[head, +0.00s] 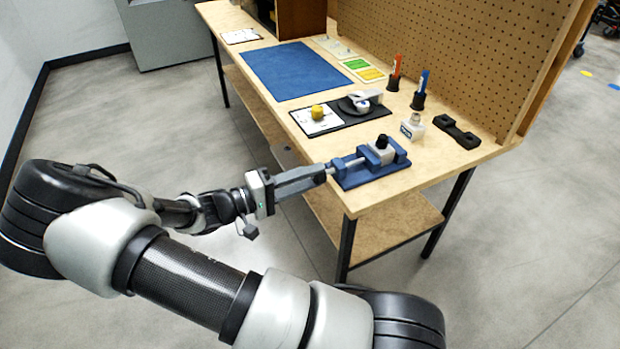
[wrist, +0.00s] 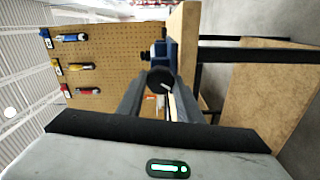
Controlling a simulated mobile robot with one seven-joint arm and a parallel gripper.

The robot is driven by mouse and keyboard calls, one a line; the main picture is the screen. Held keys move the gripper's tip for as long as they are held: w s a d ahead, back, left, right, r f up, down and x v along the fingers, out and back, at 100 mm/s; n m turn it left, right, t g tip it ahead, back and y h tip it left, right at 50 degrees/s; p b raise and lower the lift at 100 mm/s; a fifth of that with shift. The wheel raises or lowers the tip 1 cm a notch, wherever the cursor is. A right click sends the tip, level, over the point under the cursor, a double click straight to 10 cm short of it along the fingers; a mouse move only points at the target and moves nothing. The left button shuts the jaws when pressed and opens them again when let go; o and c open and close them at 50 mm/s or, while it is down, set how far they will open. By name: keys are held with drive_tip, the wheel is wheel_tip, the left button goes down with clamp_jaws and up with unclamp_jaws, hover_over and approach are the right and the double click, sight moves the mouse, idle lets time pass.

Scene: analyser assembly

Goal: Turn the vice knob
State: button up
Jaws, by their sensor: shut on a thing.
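A blue vice (head: 370,175) sits at the near right corner of the wooden table, with a white-bodied, black-capped part (head: 380,150) between its jaws. Its screw rod points toward me past the table edge. My gripper (head: 325,172) is at the rod's end, shut on the vice knob, which the fingers mostly hide in the head view. In the wrist view the round dark knob (wrist: 160,79) shows between the two fingers, with a pale line on its face, and the blue vice (wrist: 168,50) is behind it.
A small white bottle (head: 412,126), a black bracket (head: 456,132) and a black tray (head: 340,117) stand near the vice. A pegboard (head: 460,50) bounds the table's back, and it also shows in the wrist view (wrist: 110,60). A blue mat (head: 297,70) lies farther left.

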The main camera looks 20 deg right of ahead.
drive_tip(key=m+b, duration=0.1)
drive_tip(key=m, duration=2.8)
drive_tip(key=shift+s, duration=0.15)
drive_tip(key=shift+m, duration=1.9)
drive_tip(key=o, duration=1)
drive_tip(key=shift+o, duration=0.2)
